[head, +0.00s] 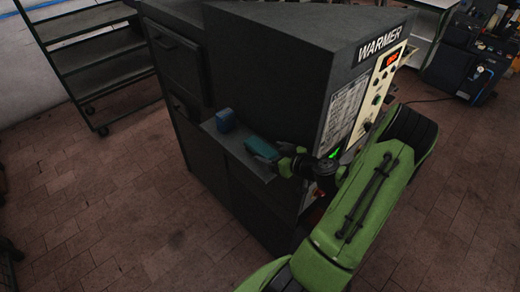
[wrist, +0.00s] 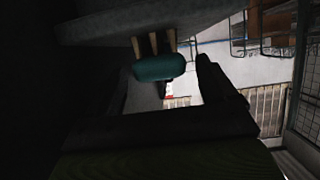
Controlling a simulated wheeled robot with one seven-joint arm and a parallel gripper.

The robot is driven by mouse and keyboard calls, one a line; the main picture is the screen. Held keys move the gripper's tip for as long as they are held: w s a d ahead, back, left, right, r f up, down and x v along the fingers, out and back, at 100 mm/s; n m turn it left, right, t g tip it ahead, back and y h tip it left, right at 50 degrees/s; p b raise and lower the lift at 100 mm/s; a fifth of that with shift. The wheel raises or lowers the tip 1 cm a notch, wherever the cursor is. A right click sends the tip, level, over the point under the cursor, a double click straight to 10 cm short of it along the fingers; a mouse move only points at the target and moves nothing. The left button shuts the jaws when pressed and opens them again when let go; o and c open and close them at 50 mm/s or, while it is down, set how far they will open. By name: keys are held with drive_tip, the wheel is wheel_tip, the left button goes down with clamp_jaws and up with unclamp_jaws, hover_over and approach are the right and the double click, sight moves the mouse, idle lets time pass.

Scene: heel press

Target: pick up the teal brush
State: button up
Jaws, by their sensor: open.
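The teal brush (head: 262,148) lies on the small side shelf (head: 236,144) of the dark warmer, towards the shelf's near right end. My gripper (head: 284,161) is at that end of the shelf, close beside the brush. In the wrist view the brush (wrist: 158,68) shows as a rounded teal block with pale brown strips above it. My gripper (wrist: 164,76) is open there, with one dark finger on each side of the brush. I cannot tell whether either finger touches it. Part of the brush is hidden by my gripper in the head view.
A blue block (head: 225,120) stands on the same shelf, farther back left, apart from the brush. The warmer (head: 285,45) rises right behind the shelf, with a control panel on its right face. A shelf rack (head: 95,65) stands at the left. The tiled floor in front is clear.

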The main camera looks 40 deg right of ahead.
sight(267, 152)
drive_tip(key=p+x, duration=0.1)
drive_tip(key=x, duration=0.3)
drive_tip(key=shift+w+a, duration=0.1)
drive_tip(key=shift+w, duration=0.35)
drive_tip(key=shift+s, duration=0.15)
drive_tip(key=shift+c, duration=0.4)
drive_tip(key=c, duration=1)
drive_tip(key=shift+c, duration=0.2)
drive_tip(key=shift+r, duration=0.15)
